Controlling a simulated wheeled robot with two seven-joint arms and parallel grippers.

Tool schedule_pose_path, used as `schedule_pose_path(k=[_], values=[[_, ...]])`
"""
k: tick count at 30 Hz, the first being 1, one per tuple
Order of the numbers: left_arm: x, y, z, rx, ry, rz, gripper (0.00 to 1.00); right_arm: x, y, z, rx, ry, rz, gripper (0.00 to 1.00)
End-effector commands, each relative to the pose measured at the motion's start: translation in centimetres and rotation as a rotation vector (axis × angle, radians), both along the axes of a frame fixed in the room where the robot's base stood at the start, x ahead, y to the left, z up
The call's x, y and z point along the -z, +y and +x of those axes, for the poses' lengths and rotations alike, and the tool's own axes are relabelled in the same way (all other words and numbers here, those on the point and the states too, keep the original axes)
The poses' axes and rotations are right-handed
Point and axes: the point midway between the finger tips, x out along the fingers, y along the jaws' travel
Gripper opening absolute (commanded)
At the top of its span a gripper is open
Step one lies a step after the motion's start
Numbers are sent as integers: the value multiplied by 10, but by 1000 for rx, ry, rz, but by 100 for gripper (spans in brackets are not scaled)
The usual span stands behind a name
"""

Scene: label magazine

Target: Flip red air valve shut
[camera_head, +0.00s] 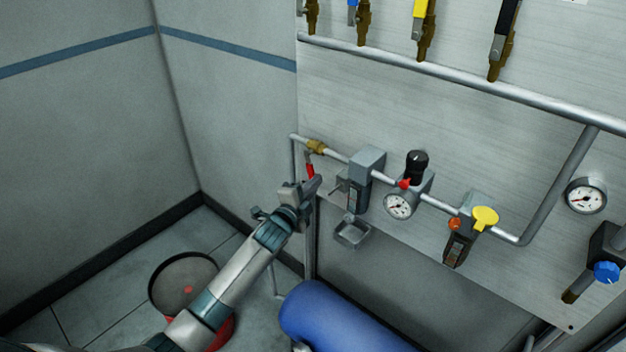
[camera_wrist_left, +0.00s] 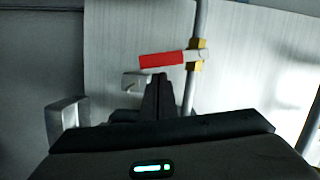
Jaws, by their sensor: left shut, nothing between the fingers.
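The red air valve handle (camera_head: 310,169) hangs down from a brass valve body (camera_head: 317,146) near the left end of the panel's lower pipe. In the left wrist view the red handle (camera_wrist_left: 162,60) lies across the pipe, about square to it, with the brass body (camera_wrist_left: 195,55) at its right end. My left gripper (camera_head: 314,184) is shut and empty, with its tips just below the handle in the head view. In the wrist view the closed fingertips (camera_wrist_left: 160,78) are close beside the red grip; I cannot tell if they touch. My right gripper is out of view.
Right of the valve along the pipe are a grey filter block (camera_head: 366,165), a gauge (camera_head: 400,206) with black knob, and a yellow knob (camera_head: 485,217). A small metal cup (camera_head: 351,232) sits below the filter. A blue tank (camera_head: 345,318) lies beneath the panel.

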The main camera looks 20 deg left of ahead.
Motion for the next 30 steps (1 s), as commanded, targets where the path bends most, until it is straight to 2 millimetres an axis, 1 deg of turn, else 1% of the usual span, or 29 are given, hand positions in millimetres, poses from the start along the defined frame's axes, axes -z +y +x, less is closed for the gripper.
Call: schedule_pose_path(k=[4, 14, 17, 25, 30], values=[[1, 4, 1, 0, 0, 1, 0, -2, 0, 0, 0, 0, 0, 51], [2, 5, 1, 0, -1, 2, 0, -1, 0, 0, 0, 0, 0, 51], [5, 7, 2, 0, -8, 23, 0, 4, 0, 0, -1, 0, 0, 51], [16, 18, 6, 0, -70, 195, 0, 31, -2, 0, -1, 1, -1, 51], [14, 23, 8, 0, -95, 262, 0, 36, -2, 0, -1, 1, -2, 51]])
